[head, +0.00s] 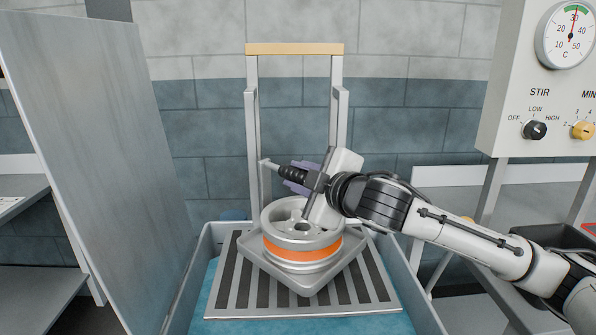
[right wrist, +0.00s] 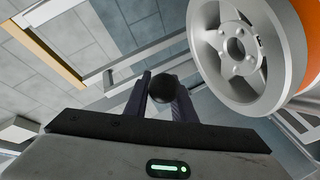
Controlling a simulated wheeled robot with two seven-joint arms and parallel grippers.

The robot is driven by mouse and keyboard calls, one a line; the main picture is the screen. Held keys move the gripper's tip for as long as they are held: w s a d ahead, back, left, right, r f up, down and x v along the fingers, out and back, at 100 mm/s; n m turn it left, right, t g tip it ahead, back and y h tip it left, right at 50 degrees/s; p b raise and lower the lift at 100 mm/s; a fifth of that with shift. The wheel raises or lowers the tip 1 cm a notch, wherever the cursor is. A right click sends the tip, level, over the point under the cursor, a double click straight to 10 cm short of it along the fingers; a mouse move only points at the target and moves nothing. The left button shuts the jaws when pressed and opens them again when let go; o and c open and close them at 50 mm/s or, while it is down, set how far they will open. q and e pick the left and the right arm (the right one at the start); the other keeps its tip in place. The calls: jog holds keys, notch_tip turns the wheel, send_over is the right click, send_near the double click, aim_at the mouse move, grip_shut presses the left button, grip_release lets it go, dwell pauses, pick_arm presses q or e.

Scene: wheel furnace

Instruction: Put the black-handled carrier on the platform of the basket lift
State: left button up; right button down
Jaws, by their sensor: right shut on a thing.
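The black-handled carrier is a grey square tray (head: 303,283) with a black grip (head: 291,172) above it. It holds a silver wheel (head: 292,218) with an orange band, which also shows in the right wrist view (right wrist: 212,62). My right gripper (head: 300,178) is shut on the black grip, whose round end (right wrist: 163,88) shows between the fingers. The tray is over the slatted platform (head: 223,297) of the basket lift, turned with one corner toward me. I cannot tell whether it touches the slats. My left gripper is out of view.
The lift's upright frame with a tan top bar (head: 295,49) stands behind the carrier. Tank walls (head: 424,290) surround the platform, with blue (head: 215,327) at the front. A grey panel (head: 95,150) stands left. A control box (head: 540,90) with dial and knobs is at right.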

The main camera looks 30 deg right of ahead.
notch_tip(320, 180, down, 3)
jog(key=shift+f+b, duration=0.1)
jog(key=shift+b, duration=0.25)
jog(key=shift+f, duration=0.1)
jog(key=c, duration=1.5)
grip_release()
jog(key=shift+f, duration=0.25)
